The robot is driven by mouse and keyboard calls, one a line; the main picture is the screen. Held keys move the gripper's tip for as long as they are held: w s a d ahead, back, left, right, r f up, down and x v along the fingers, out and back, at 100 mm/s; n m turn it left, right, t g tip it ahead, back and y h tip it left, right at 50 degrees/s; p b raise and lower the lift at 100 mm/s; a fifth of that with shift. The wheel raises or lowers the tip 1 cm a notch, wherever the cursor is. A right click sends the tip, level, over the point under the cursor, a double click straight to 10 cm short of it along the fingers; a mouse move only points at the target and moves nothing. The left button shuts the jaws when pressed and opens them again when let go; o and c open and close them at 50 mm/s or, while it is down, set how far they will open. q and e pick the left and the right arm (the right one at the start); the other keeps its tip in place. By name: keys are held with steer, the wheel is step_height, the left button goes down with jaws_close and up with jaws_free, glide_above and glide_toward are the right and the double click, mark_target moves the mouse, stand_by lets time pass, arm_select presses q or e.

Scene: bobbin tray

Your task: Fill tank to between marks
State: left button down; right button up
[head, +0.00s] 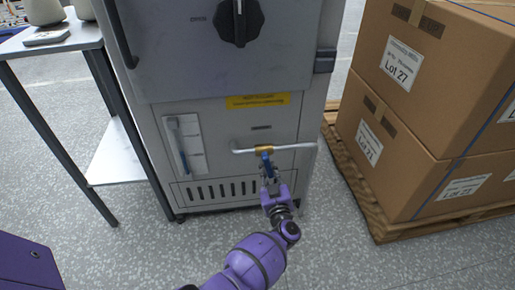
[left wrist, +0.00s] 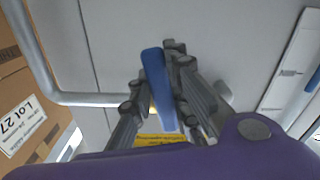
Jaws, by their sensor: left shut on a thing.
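A grey cabinet (head: 225,75) carries a white pipe (head: 300,146) with a brass valve (head: 264,149) on its lower front. The valve has a blue lever handle (head: 266,160), which points down and also shows in the left wrist view (left wrist: 156,80). My left gripper (head: 269,177) is shut on the blue handle, with its fingers on either side of it. A level gauge (head: 197,144) on a white panel is left of the valve, with a blue column in its tube. Its marks are too small to read against the level. My right gripper is not in view.
Stacked cardboard boxes (head: 410,90) stand on a wooden pallet (head: 372,205) close to the cabinet's right. A side table (head: 75,42) stands at the left, and a purple block (head: 30,265) is at lower left. A yellow label (head: 257,100) is above the valve.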

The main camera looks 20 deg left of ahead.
arm_select(q)
steer(key=shift+s+a+m+p, duration=0.25)
steer(key=shift+m+p, duration=0.15)
steer(key=shift+m, duration=0.25)
steer(key=shift+s+a+m+p, duration=0.1)
steer(key=shift+a+m+p, duration=0.1)
steer(key=shift+m+p, duration=0.35)
steer(key=shift+f, duration=0.1)
steer(key=c, duration=1.6)
jaws_free()
steer(key=shift+c, duration=0.2)
steer(key=v, duration=1.2)
steer(key=shift+s+f, duration=0.1)
steer(key=shift+s, duration=0.05)
